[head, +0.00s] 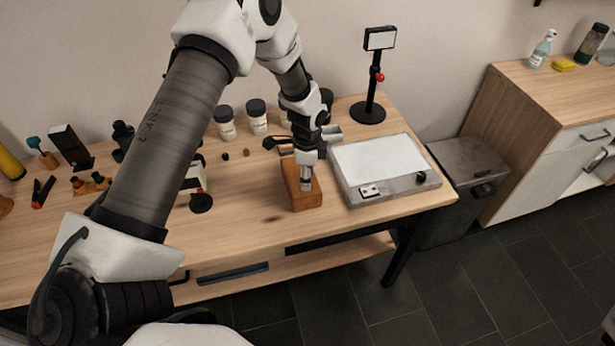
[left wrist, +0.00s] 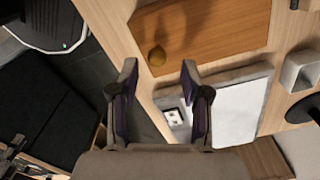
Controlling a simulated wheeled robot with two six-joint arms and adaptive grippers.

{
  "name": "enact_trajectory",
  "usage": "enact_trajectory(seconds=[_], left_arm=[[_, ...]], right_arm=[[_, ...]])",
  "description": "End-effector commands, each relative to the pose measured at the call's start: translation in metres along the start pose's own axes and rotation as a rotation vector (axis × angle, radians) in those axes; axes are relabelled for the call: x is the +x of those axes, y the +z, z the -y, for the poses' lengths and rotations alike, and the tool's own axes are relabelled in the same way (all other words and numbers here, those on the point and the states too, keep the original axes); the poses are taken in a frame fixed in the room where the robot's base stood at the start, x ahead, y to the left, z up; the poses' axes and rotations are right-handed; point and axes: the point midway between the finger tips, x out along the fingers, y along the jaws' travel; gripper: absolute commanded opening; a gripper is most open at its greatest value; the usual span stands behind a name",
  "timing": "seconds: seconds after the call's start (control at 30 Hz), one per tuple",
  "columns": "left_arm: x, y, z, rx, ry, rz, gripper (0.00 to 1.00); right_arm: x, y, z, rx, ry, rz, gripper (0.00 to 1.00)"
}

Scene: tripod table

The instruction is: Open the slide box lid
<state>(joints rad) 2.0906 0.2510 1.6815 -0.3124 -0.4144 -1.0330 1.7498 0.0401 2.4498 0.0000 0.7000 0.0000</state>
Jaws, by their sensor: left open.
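The wooden slide box (head: 308,201) is a small orange-brown block on the table, left of the light panel. In the left wrist view its flat brown top (left wrist: 215,30) fills the upper middle, with a small round knob (left wrist: 157,56) near one end. My left gripper (head: 306,182) is over the box, pointing down, and hides part of its top. In the left wrist view the gripper (left wrist: 159,70) has its two fingers spread apart, with the knob in line with the gap. Nothing is held between them. Whether the fingers touch the box cannot be told. My right gripper is not in view.
A light panel (head: 378,158) stands close to the right of the box. A black stand (head: 368,108) with a small screen is behind it. The table front near the box is bare.

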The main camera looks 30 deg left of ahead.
Motion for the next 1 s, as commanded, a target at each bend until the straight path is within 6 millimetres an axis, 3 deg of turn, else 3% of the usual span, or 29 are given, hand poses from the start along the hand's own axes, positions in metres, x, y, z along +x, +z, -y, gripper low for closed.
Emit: enact_trajectory(seconds=[0.13,0.37,0.4,0.53,1.0], left_arm=[[0.017,0.0,0.0,-0.001,0.001,0.0,0.47],[0.021,-0.001,0.0,-0.001,-0.001,-0.001,0.47],[0.021,-0.001,0.0,-0.001,-0.001,-0.001,0.43],[0.021,-0.001,0.0,-0.002,-0.001,-0.001,0.0],[0.017,0.001,0.002,-0.004,0.041,-0.019,0.0]], right_arm=[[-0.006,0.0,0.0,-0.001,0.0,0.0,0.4],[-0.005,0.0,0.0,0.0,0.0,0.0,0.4],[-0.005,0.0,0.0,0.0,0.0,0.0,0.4],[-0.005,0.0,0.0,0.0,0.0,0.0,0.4],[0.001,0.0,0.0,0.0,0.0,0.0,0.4]])
